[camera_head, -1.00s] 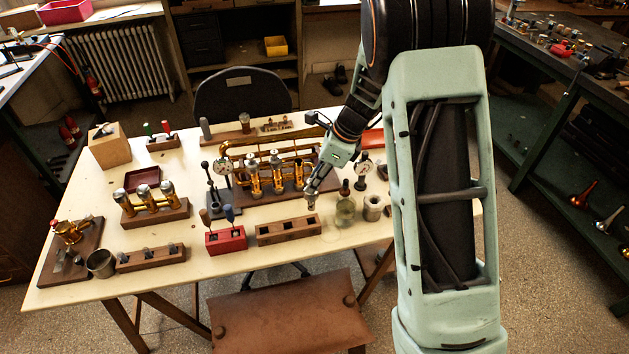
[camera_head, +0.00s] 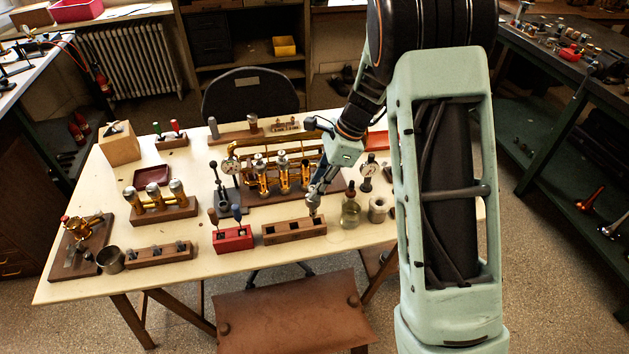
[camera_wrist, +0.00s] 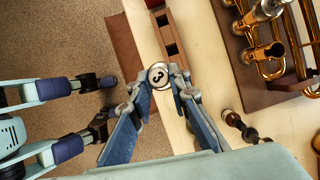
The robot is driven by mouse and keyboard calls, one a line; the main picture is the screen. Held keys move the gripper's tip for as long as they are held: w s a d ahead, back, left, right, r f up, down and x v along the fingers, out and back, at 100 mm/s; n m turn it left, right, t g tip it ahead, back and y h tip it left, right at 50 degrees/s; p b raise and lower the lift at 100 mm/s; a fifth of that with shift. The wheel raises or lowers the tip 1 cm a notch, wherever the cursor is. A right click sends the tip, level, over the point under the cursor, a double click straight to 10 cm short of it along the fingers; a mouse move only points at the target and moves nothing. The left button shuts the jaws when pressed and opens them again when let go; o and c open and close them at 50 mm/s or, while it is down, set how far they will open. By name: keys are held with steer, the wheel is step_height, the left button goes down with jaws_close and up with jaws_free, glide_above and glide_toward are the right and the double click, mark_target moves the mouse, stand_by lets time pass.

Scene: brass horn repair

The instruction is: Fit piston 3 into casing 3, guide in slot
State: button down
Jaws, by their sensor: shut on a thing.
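Piston 3 shows in the wrist view as a round pale cap marked "3" (camera_wrist: 158,76). My gripper (camera_wrist: 160,80) is shut on it, one finger on each side. In the head view my gripper (camera_head: 314,207) points down at the right end of a wooden block with square holes (camera_head: 272,241). I cannot tell whether the piston's lower end is in the block. The brass horn (camera_head: 283,180) lies on a wooden base behind the block, with several upright casings. It also shows in the wrist view (camera_wrist: 268,50). Casing 3's slot and the piston's guide are not discernible.
A glass bottle (camera_head: 350,213) and a metal cup (camera_head: 378,210) stand close to the right of my gripper. A red block (camera_head: 233,240) is left of the wooden block. Dial gauges (camera_head: 369,172) flank the horn. Bare tabletop shows before the horn's base.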

steer(key=s+d+r+n+g+h+p, duration=0.2)
steer(key=d+n, duration=0.3)
steer(key=n, duration=0.3)
steer(key=s+d+r+n+g+h+p, duration=0.2)
steer(key=s+d+r+n, duration=0.3)
steer(key=n, duration=0.3)
steer(key=shift+d+n+h+p, duration=0.3)
steer(key=shift+d+p, duration=0.25)
steer(key=shift+d, duration=0.2)
steer(key=shift+s, duration=0.15)
